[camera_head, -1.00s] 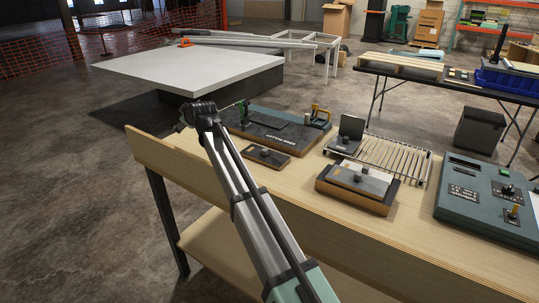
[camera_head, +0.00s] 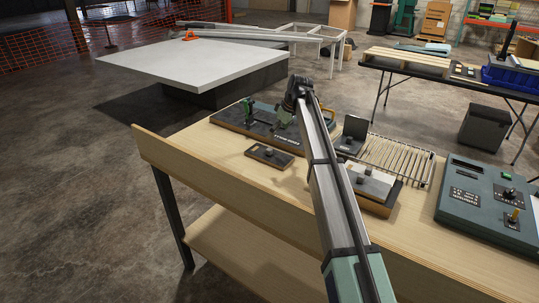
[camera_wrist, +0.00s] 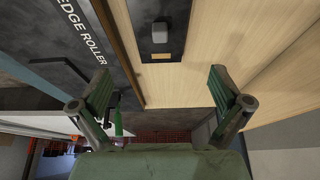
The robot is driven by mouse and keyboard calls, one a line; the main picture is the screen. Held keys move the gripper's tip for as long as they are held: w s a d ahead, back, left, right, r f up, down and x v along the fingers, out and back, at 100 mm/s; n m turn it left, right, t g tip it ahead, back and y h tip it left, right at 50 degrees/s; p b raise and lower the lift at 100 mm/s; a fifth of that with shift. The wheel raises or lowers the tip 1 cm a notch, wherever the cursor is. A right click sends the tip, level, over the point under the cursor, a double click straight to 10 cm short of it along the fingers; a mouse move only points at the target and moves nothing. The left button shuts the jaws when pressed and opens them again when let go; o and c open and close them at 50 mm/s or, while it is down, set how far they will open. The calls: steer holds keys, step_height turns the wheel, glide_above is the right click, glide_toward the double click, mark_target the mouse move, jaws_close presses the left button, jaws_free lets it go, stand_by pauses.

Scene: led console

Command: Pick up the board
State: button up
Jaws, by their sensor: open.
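A small dark board with a wooden edge and a grey knob (camera_head: 269,156) lies flat on the workbench, in front of the edge roller. It also shows at the top of the wrist view, where a dark plate with a grey knob (camera_wrist: 165,52) lies on pale wood. My gripper (camera_wrist: 160,78) is open and empty, its green fingers spread wide, with the board beyond and between the fingertips. In the head view my gripper (camera_head: 284,115) is small and partly hidden by my arm, over the edge roller behind the board.
The edge roller (camera_head: 233,121) stands behind the board. To the right are a slatted rack (camera_head: 403,160), a wood-based block with a light top (camera_head: 378,183), partly covered by my arm, and a green console (camera_head: 480,208). The bench (camera_head: 215,165) is bare left of the board.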

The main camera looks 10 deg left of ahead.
mark_target(270, 149)
steer(key=p+x, duration=0.1)
steer(key=x, duration=0.5)
steer(key=shift+a+f, duration=0.1)
steer(key=shift+p+x, duration=1.25)
steer(key=shift+x, duration=1.55)
steer(key=shift+s, duration=0.1)
steer(key=c, duration=1)
